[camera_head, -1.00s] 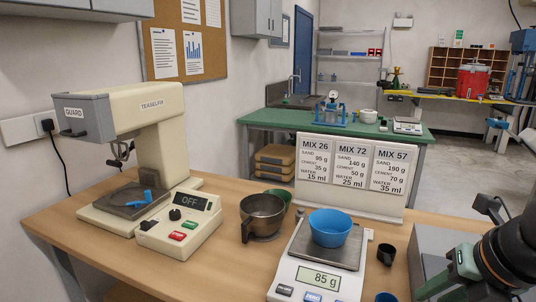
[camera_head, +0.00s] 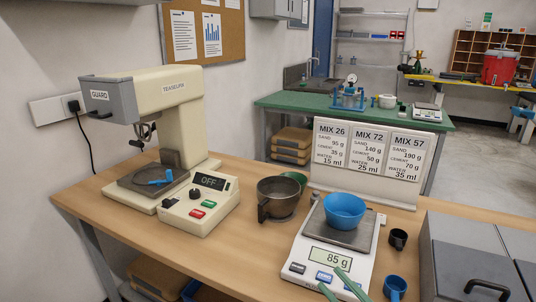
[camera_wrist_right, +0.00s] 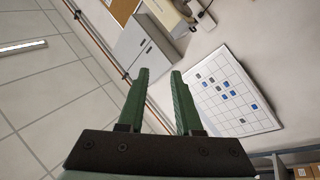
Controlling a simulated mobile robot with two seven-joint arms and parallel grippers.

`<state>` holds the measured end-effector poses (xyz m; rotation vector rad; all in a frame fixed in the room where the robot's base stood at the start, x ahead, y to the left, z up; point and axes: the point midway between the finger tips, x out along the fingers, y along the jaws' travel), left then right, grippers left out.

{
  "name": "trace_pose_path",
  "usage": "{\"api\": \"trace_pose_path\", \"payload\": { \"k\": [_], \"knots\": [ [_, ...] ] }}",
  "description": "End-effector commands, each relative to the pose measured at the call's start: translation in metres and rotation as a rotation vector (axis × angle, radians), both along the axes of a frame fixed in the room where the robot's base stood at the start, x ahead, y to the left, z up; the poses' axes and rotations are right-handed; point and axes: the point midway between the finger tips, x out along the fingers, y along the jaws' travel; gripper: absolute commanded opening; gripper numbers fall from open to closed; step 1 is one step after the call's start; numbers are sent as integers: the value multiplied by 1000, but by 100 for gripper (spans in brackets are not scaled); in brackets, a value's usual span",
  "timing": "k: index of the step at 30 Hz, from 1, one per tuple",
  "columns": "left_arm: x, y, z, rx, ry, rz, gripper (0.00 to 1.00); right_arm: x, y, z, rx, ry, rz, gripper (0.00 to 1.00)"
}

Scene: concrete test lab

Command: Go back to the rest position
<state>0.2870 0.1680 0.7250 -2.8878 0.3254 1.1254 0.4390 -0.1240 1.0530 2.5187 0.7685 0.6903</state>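My right gripper (camera_head: 331,278) shows only as two green fingertips at the bottom edge of the head view, in front of the scale's lower part. In the right wrist view its two green fingers (camera_wrist_right: 160,73) stand apart with nothing between them. That camera looks up at the ceiling and a wall, with no table surface near the fingers. My left gripper is in neither view.
A scale (camera_head: 361,266) reading 85 g bears a blue bowl (camera_head: 344,210). A metal mixing bowl (camera_head: 279,200), cream mixer (camera_head: 175,110), black cup (camera_head: 398,238), blue cup (camera_head: 395,287), recipe board (camera_head: 340,184) and grey lidded box (camera_head: 450,265) crowd the wooden table (camera_head: 240,251).

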Motion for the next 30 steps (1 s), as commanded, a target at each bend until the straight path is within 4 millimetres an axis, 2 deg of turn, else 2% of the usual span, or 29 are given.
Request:
{"api": "trace_pose_path", "payload": {
  "k": [1,5,6,9,12,15,19,30],
  "knots": [
    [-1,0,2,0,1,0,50,3,-14,-40,55,152,-103,34],
    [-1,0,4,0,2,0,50,-11,-41,-135,115,489,-303,34],
    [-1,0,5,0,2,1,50,-22,-46,-163,122,589,-349,34],
    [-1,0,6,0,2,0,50,-58,-52,-226,131,823,-434,34],
    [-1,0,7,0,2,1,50,-97,-52,-272,129,1012,-485,34],
    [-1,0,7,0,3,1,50,-128,-48,-301,125,1144,-507,34],
    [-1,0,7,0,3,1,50,-150,-45,-319,122,1233,-518,34],
    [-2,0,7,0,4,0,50,-154,-44,-322,120,1248,-518,34]
  ]
}}
